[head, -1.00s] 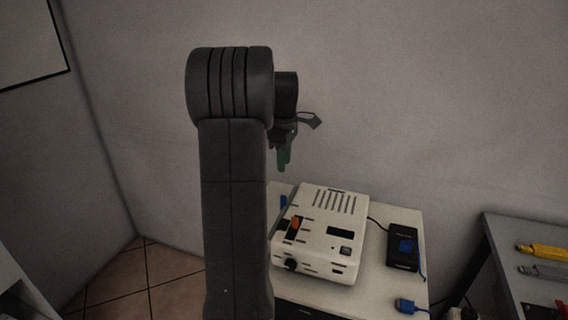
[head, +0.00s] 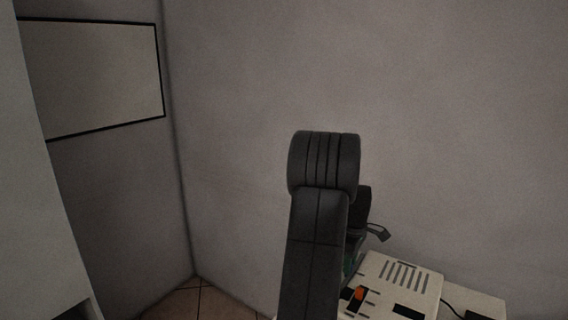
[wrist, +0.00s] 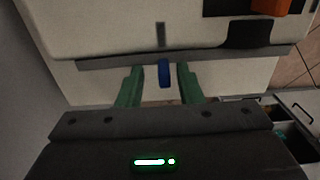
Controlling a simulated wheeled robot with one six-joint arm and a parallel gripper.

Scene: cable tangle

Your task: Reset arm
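My gripper (wrist: 157,84) is open in the wrist view. Its two green fingers stand apart, with a small blue piece (wrist: 164,74) showing in the gap between them. Neither finger visibly touches it. The blue piece is at a grey strip along the edge of the white device (wrist: 110,32). In the head view my arm rises in the lower middle and hides most of my gripper; only a bit of green finger (head: 349,262) shows. The white device (head: 408,277) with vents and an orange part (head: 360,293) is just right of my arm, its lower part cut off.
A pale table top (head: 478,303) with a dark cable stands at the lower right. A black-framed board (head: 95,78) hangs on the left wall. A pale upright panel (head: 35,200) is at the far left. The wall above my arm is clear.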

